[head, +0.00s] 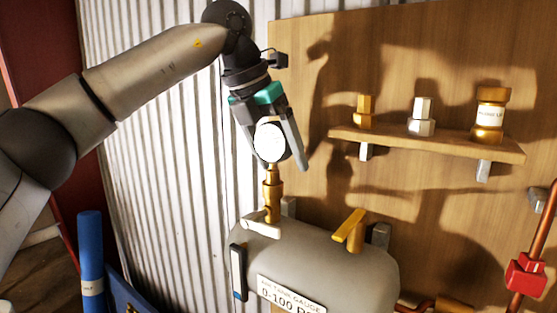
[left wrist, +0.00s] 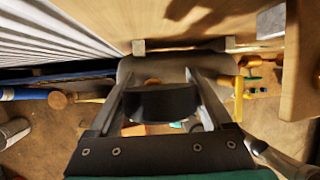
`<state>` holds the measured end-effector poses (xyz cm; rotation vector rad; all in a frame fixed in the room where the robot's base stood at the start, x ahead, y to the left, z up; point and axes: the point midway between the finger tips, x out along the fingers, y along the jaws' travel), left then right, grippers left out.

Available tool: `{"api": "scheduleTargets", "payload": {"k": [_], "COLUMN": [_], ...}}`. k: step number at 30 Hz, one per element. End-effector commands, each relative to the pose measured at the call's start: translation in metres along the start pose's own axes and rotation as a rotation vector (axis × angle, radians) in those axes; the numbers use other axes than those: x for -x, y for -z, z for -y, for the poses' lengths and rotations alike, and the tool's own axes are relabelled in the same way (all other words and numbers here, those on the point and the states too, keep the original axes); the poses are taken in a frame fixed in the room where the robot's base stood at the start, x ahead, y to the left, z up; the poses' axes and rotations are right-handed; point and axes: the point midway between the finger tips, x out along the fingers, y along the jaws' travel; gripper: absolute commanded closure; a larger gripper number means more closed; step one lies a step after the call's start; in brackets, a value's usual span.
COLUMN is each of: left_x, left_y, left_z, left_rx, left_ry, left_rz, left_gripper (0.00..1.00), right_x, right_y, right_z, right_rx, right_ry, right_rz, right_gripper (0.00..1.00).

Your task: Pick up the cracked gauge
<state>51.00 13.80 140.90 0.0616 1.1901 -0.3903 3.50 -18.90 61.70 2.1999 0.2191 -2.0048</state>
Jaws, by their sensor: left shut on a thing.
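The gauge (head: 269,143) has a round white face, too bright to show any crack or dial marks. It stands upright over a brass fitting (head: 271,190) on top of the grey tank (head: 350,268). My left gripper (head: 281,160) reaches down from above and is shut on the gauge, one finger on each side. In the left wrist view the gauge's dark body (left wrist: 160,103) sits between the two fingers. The gauge still appears in line with the fitting; I cannot tell whether they are joined. My right gripper is not in view.
A wooden shelf (head: 430,143) on the right holds brass and silver fittings. A blue cylinder (head: 91,260) stands at left. Corrugated wall lies behind.

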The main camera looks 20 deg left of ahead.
Motion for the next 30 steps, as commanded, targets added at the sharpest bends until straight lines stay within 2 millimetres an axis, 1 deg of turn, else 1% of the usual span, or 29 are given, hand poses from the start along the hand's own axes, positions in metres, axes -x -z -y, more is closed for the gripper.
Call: {"api": "scheduleTargets", "payload": {"k": [1,5,8,15,19,24,30], "left_x": [0.008,0.029,0.051,0.110,0.137,0.160,0.172], "left_y": [-0.004,-0.013,-0.021,-0.046,-0.057,-0.067,-0.071], "left_z": [0.002,0.006,0.010,0.021,0.025,0.028,0.030], "left_rx": [0.000,0.000,0.000,0.000,0.000,-0.001,-0.001], "left_ry": [0.001,0.002,0.003,0.002,0.002,0.001,0.001], "left_rz": [0.006,0.006,0.007,0.004,0.003,0.002,0.000], "left_gripper": [0.87,0.87,0.87,0.87,0.87,0.87,0.87], "right_x": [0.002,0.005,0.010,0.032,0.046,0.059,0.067], "right_y": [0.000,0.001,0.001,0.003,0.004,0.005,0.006], "right_z": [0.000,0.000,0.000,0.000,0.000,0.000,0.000], "right_rx": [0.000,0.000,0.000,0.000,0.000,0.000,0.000], "right_ry": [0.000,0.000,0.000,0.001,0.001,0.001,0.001], "right_rz": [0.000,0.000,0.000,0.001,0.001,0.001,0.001], "right_gripper": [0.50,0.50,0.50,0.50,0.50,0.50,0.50]}}
